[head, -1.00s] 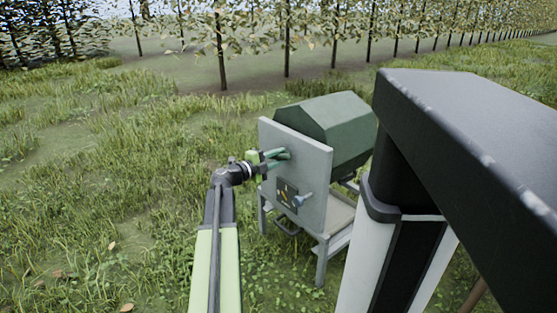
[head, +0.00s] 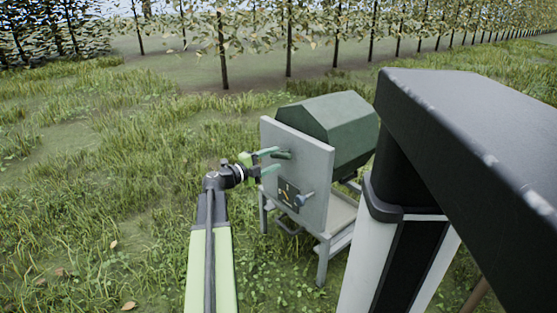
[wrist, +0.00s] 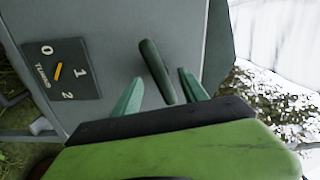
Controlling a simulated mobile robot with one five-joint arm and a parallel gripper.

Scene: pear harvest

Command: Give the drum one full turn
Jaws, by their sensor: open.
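The dark green faceted drum (head: 335,122) sits behind an upright grey panel (head: 318,172) on a stand. A short dark green handle (head: 284,155) sticks out from the panel's upper part; it also shows in the wrist view (wrist: 156,70). My gripper (head: 272,160) is in front of the panel, with its two green fingers spread apart. In the wrist view my gripper (wrist: 160,88) has one finger on each side of the handle's near end, with gaps visible. How deep the handle reaches between the fingers is unclear.
A dark switch plate (wrist: 60,72) marked 0, 1 and 2 has a yellow pointer. A blue-grey knob (head: 305,199) sticks out beside it on the panel. A tray (head: 343,214) lies under the drum. Grass is open to the left; rows of trees stand behind.

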